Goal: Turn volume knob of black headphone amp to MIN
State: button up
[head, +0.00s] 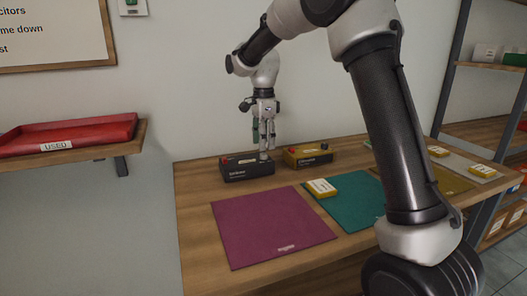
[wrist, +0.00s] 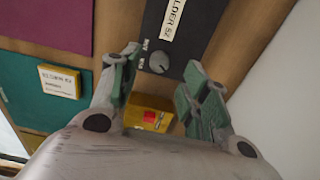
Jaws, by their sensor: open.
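A black box (head: 240,172) with a pale label stands at the back left of the table. In the wrist view the black box (wrist: 205,15) shows a round grey knob (wrist: 158,62) with small markings beside it, too small to read surely. The label's lettering shows only in part. My gripper (head: 264,157) points down over the right end of the black box. In the wrist view its open green-padded fingers (wrist: 163,78) stand on either side of the knob's end of the box. The knob is in plain sight between them; I see no contact. The knob's pointer direction is unclear.
A yellow box (head: 310,157) with a red button stands just right of the black box. A purple mat (head: 270,225) and a teal mat (head: 350,205) lie in front; a small yellow block (head: 320,187) rests on the teal mat. The wall is close behind.

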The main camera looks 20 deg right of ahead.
aim_at(263, 154)
notch_tip(263, 154, down, 4)
jog(key=shift+f, duration=0.1)
grip_shut()
